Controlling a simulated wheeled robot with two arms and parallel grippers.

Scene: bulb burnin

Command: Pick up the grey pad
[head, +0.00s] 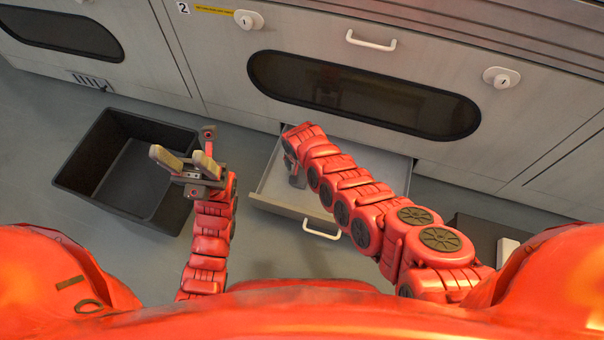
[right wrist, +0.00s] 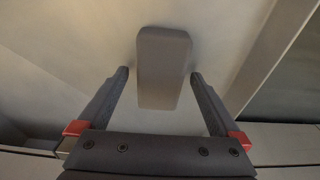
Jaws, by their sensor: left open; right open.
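The grey pad (right wrist: 163,65) is a rounded, oblong block lying on the pale floor of the open drawer (head: 268,185). In the right wrist view my right gripper (right wrist: 159,76) is open, with one finger to each side of the pad's lower part. I see no clear hold on it, and I cannot tell how far above the drawer floor the fingertips are. In the head view my right arm reaches into the drawer and mostly hides the pad. My left gripper (head: 183,157) is open and empty, beside the black bin.
A black bin (head: 75,181) stands on the floor at the left. The drawer's white handle (head: 322,234) faces me. Grey cabinets with a dark window (head: 362,95) and white handles rise behind. A dark box (head: 475,232) with a white item (head: 507,248) is at the right.

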